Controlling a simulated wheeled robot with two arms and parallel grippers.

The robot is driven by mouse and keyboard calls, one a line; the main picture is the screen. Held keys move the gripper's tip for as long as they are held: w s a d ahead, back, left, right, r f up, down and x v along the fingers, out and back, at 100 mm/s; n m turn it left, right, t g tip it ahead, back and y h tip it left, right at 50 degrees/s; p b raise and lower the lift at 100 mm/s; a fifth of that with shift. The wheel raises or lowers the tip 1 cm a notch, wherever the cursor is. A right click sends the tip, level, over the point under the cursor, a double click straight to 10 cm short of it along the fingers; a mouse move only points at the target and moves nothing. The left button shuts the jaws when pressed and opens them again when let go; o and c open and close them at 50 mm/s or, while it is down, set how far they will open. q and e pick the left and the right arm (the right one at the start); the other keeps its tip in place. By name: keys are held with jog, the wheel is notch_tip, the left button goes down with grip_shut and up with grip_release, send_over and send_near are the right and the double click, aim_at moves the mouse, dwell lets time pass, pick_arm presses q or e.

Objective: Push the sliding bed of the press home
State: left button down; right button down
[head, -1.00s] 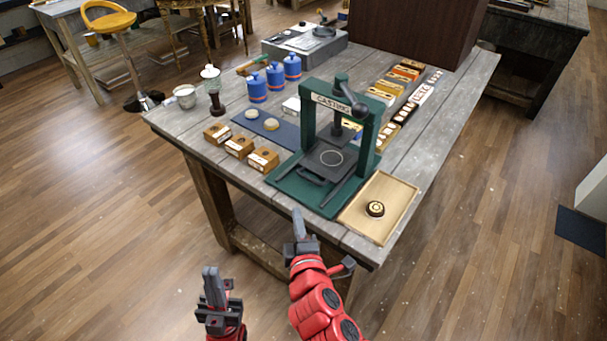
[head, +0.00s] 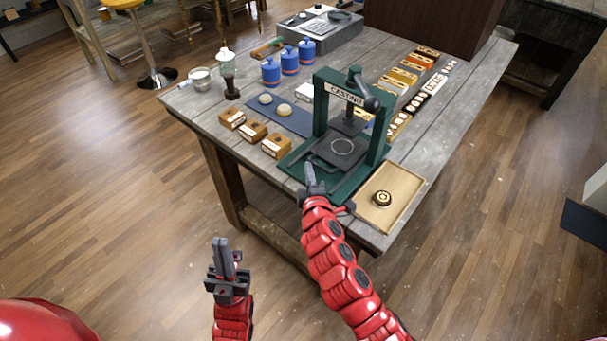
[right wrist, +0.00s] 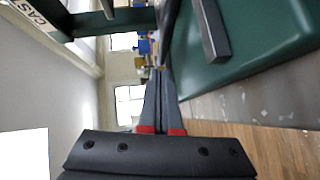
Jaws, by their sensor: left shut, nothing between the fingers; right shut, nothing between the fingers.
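The green press (head: 383,135) with a CASTING label stands at the table's near corner. Its sliding bed (head: 343,147), a dark grey plate with a pale ring, lies low between the uprights and extends toward me at the front. My right gripper (head: 309,172) is shut and empty, at the front edge of the press's green base, just short of the bed's front. In the right wrist view its closed fingers (right wrist: 160,105) point along the green base (right wrist: 250,35) and a dark rail (right wrist: 209,30). My left gripper (head: 224,256) is shut and empty, off the table over the floor.
Wooden blocks (head: 253,131) and a blue mat (head: 292,118) lie to the left. Blue canisters (head: 288,62) stand behind. Boxes (head: 403,75) line the right side.

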jog(key=shift+w+d+f, duration=0.1)
jog(key=shift+w+d, duration=0.05)
jog(key=shift+w, duration=0.05)
jog(key=shift+w+d, duration=0.75)
jog(key=shift+w, duration=0.2)
jog(key=shift+s, duration=0.1)
